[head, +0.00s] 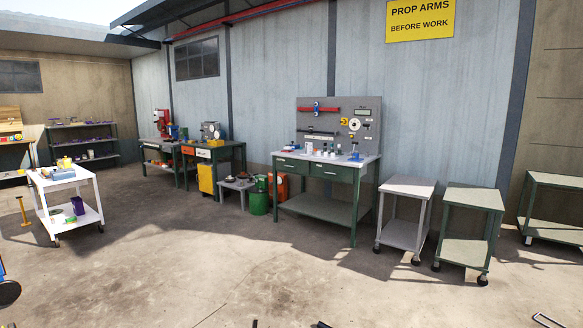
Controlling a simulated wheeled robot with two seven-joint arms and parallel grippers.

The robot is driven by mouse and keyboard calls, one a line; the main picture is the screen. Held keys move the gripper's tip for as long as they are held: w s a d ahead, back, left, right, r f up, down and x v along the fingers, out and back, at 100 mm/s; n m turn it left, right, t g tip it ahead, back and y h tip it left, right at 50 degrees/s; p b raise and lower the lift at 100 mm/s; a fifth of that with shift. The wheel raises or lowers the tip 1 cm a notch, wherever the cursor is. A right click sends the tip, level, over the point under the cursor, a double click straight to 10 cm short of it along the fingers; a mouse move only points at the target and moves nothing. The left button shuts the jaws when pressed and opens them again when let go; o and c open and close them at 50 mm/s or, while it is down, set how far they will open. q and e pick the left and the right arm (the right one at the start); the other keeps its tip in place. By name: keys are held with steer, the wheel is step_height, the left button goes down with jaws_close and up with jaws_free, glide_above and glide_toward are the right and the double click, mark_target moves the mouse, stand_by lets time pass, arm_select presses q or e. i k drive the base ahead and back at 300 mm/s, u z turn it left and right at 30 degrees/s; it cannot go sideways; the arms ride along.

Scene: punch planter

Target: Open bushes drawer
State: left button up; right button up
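A green workbench (318,208) with a light top stands against the wall, right of centre. It has two green drawers side by side, a left one (291,165) and a right one (330,172); both look shut. A second dark green bench (232,152) stands further left, with an orange front (188,150) and a white plate (204,153) under its top. I cannot read which drawer is for bushes. Neither gripper can be made out. Small dark pieces show at the bottom edge, too cut off to identify.
White cart (67,182) at left; grey cart (408,187) and green cart (474,198) right of the workbench. A low stool (238,184), green canister (259,201) and yellow cabinet (207,179) stand between the benches. The concrete floor (220,260) in front is mostly clear.

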mark_target(282, 163)
steer(key=u, duration=0.2)
steer(key=i, duration=5.85)
steer(key=z, duration=2.25)
steer(key=i, duration=1.8)
steer(key=u, duration=0.65)
